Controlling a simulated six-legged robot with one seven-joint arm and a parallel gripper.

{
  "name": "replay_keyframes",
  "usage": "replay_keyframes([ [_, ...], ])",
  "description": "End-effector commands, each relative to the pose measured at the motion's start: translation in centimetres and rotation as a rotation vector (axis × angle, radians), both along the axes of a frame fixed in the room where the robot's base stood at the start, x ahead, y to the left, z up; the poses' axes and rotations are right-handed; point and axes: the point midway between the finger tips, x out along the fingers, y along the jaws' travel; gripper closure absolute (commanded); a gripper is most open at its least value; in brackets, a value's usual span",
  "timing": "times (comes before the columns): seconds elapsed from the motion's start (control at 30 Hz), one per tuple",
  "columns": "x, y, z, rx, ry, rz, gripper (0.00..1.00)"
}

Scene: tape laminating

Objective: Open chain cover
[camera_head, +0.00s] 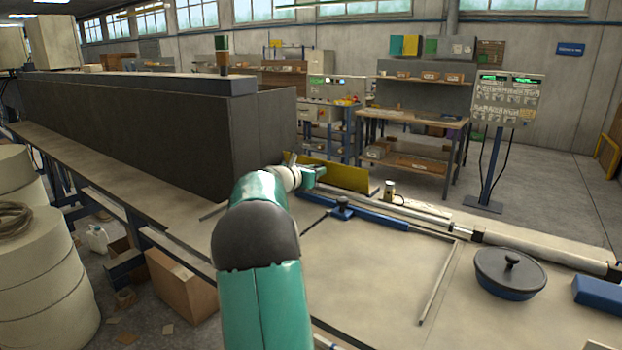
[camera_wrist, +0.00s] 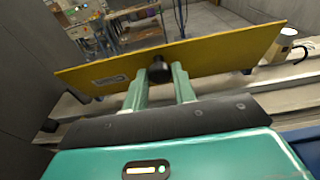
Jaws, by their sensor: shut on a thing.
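The chain cover is a long yellow panel (camera_head: 342,175) on the far side of the bench, beside the end of a tall dark box. It stands up at a steep angle, its left part hidden behind my arm. In the wrist view the yellow panel (camera_wrist: 225,51) spans the picture, with a dark knob (camera_wrist: 160,72) near its middle. My gripper (camera_wrist: 160,76) has its two green fingers on either side of this knob and is shut on it. In the head view my gripper (camera_head: 314,176) is small and close against the panel's near face.
A small can (camera_head: 389,190) stands just right of the panel. The tall dark box (camera_head: 130,115) blocks the left.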

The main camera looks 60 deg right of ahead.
Motion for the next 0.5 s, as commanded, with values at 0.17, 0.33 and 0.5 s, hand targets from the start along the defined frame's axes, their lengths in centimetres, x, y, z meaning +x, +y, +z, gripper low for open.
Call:
replay_keyframes([
  [0.17,-0.11,-0.39,1.04,-0.012,0.0,0.001,1.0],
  [0.33,-0.1,-0.36,1.25,-0.016,-0.002,0.0,1.0],
  [0.5,-0.08,-0.33,1.07,-0.013,-0.001,0.001,0.52],
])
